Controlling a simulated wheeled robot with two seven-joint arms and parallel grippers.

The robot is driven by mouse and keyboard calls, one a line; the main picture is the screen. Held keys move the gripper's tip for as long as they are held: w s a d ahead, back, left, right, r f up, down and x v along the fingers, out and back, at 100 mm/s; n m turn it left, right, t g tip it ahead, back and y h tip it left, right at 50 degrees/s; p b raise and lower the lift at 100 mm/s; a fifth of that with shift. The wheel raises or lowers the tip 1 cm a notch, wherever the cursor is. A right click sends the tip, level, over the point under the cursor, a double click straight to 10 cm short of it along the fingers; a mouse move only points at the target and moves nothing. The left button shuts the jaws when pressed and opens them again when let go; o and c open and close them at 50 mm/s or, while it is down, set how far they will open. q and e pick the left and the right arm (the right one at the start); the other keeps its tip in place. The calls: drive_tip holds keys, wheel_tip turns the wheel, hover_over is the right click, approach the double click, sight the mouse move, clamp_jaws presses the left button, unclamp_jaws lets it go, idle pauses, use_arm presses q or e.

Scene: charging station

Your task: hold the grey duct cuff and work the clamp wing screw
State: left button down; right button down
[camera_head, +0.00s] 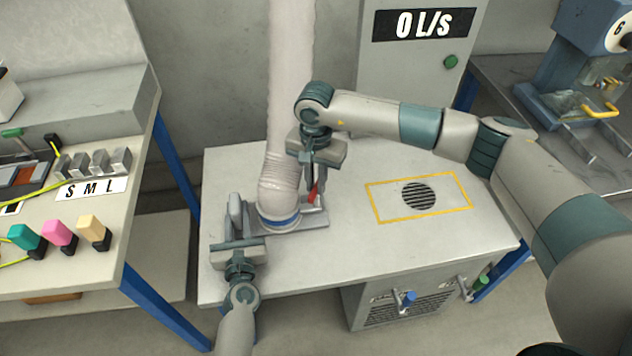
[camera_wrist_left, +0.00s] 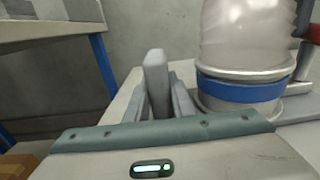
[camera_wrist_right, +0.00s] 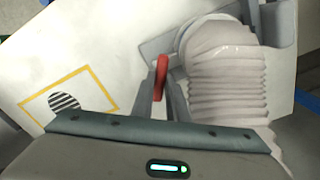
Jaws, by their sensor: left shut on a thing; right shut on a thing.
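A pale ribbed duct (camera_head: 283,178) comes down onto a base plate on the bench and ends in a collar with a blue band (camera_head: 280,222). The upright grey tab beside it (camera_wrist_left: 157,82) looks like part of the grey duct cuff. My left gripper (camera_head: 237,212) is shut on this tab, left of the collar. The red wing screw (camera_wrist_right: 161,76) stands at the collar's other side and also shows in the head view (camera_head: 314,193). My right gripper (camera_wrist_right: 162,90) is shut on it from above. The clamp itself is partly hidden by my right gripper.
A yellow-framed round vent (camera_head: 419,195) lies on the bench to the right, with clear surface around it. A cabinet (camera_head: 415,60) behind reads "0 L/s". The left table holds several coloured plugs (camera_head: 60,235). A blue machine (camera_head: 585,70) stands at far right.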

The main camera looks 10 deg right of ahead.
sight(316, 187)
drive_tip(key=m, duration=0.6)
idle(0.4)
drive_tip(key=c, duration=1.7)
unclamp_jaws()
wheel_tip(316, 187, up, 12)
drive_tip(key=shift+r, duration=0.1)
use_arm(q)
drive_tip(key=c, duration=1.4)
unclamp_jaws()
drive_tip(key=shift+c, duration=0.2)
